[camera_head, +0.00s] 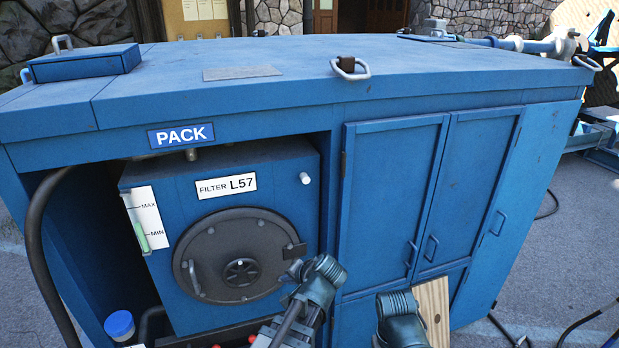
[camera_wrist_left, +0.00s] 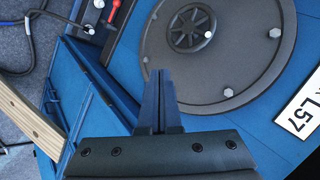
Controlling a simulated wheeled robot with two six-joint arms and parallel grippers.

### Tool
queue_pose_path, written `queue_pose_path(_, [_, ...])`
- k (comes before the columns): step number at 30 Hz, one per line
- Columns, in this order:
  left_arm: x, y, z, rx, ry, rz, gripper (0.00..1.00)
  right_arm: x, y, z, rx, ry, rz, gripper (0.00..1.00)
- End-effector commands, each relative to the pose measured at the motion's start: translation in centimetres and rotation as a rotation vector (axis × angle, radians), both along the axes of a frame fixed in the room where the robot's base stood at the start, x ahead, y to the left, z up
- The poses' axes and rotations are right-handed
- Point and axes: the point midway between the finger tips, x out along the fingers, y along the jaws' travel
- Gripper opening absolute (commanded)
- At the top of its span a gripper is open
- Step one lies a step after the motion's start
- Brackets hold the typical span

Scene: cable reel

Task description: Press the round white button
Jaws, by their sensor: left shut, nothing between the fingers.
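The round white button (camera_head: 305,178) sticks out of the front of the blue filter box, near its upper right corner and right of the FILTER L57 label (camera_head: 227,186). It is uncovered in the head view; I cannot make it out in the left wrist view. My left gripper (camera_head: 293,270) is low and to the right of the round grey cover, well below the button and apart from it. In the left wrist view its fingers (camera_wrist_left: 160,78) are together and empty, in front of the cover's edge. My right gripper does not show.
The round grey cover (camera_head: 228,255) has a handwheel and bolts. The recess lies under the PACK sign (camera_head: 181,135), with a black hose (camera_head: 37,235) at its left. Closed cabinet doors (camera_head: 390,195) stand to the right. A wooden board (camera_head: 434,305) is at the lower right.

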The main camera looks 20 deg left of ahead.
Motion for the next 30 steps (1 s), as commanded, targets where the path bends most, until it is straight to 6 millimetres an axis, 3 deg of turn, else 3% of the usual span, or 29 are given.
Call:
queue_pose_path(6, [5.1,-1.4,6.6,0.353,-0.156,-0.189,0.0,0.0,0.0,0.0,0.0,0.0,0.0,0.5])
queue_pose_path(12, [8.1,-4.7,12.0,0.615,-0.263,-0.346,0.0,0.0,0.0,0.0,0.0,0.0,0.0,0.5])
queue_pose_path(15, [8.8,-6.2,13.8,0.704,-0.296,-0.402,0.0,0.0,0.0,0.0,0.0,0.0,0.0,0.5])
queue_pose_path(21, [9.5,-7.9,15.5,0.795,-0.328,-0.457,0.0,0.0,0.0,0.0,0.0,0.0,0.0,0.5])
queue_pose_path(30, [9.6,-8.1,15.8,0.806,-0.332,-0.464,0.0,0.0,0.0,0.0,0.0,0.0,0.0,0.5])
